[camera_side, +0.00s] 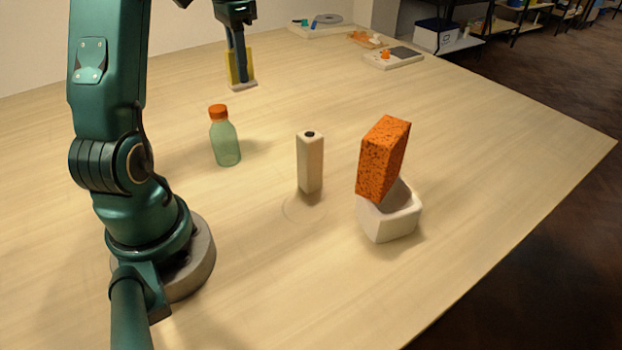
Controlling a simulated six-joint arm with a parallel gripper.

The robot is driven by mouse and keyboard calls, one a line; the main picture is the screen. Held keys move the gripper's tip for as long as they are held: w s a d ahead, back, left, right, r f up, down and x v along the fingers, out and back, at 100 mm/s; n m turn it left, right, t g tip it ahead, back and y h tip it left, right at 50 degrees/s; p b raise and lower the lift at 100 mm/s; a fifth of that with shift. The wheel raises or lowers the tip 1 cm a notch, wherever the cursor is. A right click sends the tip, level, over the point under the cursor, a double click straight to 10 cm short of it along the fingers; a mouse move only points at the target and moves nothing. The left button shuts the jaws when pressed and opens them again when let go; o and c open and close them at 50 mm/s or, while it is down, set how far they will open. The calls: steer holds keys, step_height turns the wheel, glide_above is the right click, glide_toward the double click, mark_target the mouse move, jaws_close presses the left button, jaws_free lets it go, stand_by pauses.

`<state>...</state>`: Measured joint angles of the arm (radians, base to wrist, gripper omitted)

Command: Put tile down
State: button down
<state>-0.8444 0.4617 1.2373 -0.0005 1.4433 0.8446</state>
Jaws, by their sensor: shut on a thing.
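My gripper (241,74) is at the back of the table, left of the picture's middle, pointing down. It is shut on a yellow tile (232,70), which is upright. The dark fingers cover the tile's middle, so only its sides show. A small pale base (243,87) is directly under the tile on the table. I cannot tell whether the tile touches this base or is just above it.
A green bottle with an orange cap (225,143), a pale square post (310,163) and an orange speckled sponge (381,160) leaning in a white dish (392,224) stand nearer. Flat boards (394,58) lie at the back. The right table (500,170) is clear.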

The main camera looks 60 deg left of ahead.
step_height(320, 180, down, 3)
steer(key=shift+d+r, duration=0.1)
steer(key=shift+r, duration=0.1)
steer(key=w+d+f, duration=0.2)
steer(key=w, duration=0.1)
steer(key=w+d+f, duration=0.2)
steer(key=w, duration=0.1)
steer(key=w+d+f, duration=0.2)
steer(key=w+f, duration=0.1)
steer(key=shift+w+d+f, duration=0.1)
steer(key=shift+w+d, duration=0.1)
steer(key=shift+d, duration=0.2)
steer(key=shift+f, duration=1.95)
steer(key=c, duration=0.8)
jaws_free()
steer(key=shift+f, duration=0.15)
